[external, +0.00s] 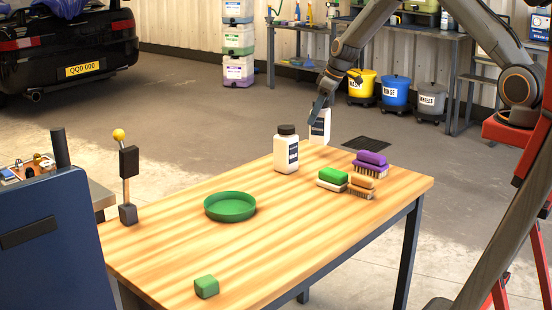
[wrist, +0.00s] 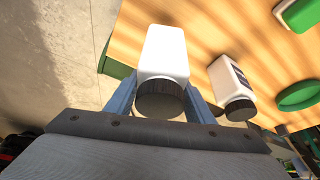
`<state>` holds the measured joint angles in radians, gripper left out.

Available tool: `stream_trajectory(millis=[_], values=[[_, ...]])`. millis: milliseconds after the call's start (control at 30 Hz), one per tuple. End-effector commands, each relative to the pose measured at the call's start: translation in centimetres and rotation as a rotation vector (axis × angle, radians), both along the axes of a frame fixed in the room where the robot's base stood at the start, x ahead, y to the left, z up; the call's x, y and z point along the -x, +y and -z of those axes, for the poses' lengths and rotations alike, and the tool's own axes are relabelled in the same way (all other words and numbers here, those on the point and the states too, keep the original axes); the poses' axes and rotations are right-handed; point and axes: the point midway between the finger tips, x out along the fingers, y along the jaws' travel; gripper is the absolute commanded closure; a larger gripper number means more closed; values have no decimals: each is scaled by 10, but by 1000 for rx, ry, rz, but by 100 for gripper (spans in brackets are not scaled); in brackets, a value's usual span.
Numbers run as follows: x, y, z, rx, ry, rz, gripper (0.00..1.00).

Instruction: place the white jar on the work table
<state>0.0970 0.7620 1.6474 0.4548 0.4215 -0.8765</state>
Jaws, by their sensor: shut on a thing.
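My gripper (external: 319,108) is shut on a white jar (external: 320,127), which also shows in the wrist view (wrist: 164,52). The fingers (wrist: 161,98) close on both sides near its dark ribbed lid (wrist: 160,101). In the external view the held jar appears at the far edge of the wooden work table (external: 290,225). I cannot tell whether its base touches the top. A second white jar (external: 286,154) with a black lid and dark label stands upright on the table, left of the held one. It shows to the right in the wrist view (wrist: 230,77).
A green round dish (external: 230,207) lies left of the middle. Green (external: 333,176), orange (external: 361,183) and purple (external: 371,160) brushes sit near the right corner. A green block (external: 206,287) is near the front edge. The table between them is bare.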

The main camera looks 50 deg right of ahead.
Motion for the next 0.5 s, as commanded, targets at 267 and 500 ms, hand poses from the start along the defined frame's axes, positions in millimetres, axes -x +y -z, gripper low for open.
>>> stream_trajectory(millis=[267, 500], values=[[0, 0, 22, 0, 0, 0, 90], [-1, 0, 44, 1, -4, 0, 90]])
